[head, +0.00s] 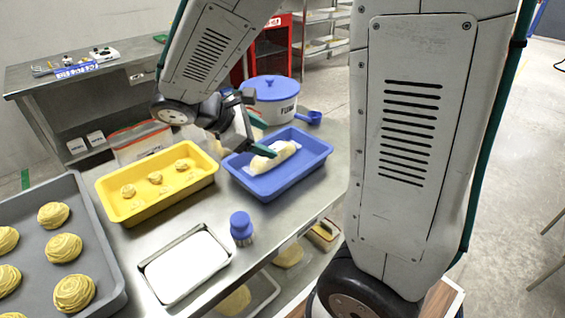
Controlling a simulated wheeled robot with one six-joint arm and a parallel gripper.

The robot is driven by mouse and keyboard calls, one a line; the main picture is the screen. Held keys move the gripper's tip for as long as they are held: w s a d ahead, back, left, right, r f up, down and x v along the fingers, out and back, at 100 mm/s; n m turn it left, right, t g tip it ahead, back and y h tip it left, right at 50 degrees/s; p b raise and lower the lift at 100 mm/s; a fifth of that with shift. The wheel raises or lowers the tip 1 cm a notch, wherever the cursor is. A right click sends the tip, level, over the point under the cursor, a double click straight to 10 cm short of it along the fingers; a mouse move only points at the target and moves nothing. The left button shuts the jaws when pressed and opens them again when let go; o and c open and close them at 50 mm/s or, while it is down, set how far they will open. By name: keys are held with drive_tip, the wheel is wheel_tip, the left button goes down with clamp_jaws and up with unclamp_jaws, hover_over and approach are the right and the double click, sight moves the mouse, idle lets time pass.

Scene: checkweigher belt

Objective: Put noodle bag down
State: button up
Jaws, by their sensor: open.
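The noodle bag (278,157), a pale, cream-coloured bundle, lies in the blue tray (312,166) on the steel table. My gripper (260,139) is open above the left and back side of the blue tray. One teal fingertip is at the upper left of the bag and overlaps it in the picture. I cannot tell whether it touches. The bag rests slightly slanted, and part of its left end is behind the finger.
A yellow tray (127,207) with several small noodle nests stands left. A grey tray (110,243) holds larger nests. A metal pan with white contents (185,266) and a blue-topped weight (241,228) are in front. A white tub with blue lid (272,89) and blue scoop (309,117) stand behind.

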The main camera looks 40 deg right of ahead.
drive_tip(key=s+a+r+m+t+y, duration=0.1)
drive_tip(key=s+a+r+m+y, duration=0.1)
drive_tip(key=s, duration=0.3)
drive_tip(key=s+a+r+m+t+y, duration=0.1)
drive_tip(key=s+a+m+y, duration=0.2)
drive_tip(key=s+m+y, duration=0.1)
drive_tip(key=s+a+r+m+t+y, duration=0.1)
drive_tip(key=s+a+r+m+y, duration=0.1)
drive_tip(key=s+m, duration=0.3)
drive_tip(key=s+y, duration=0.1)
drive_tip(key=s, duration=0.1)
drive_tip(key=shift+s+a+r+y, duration=0.15)
drive_tip(key=shift+s+r+y, duration=0.15)
drive_tip(key=shift+s+r, duration=0.1)
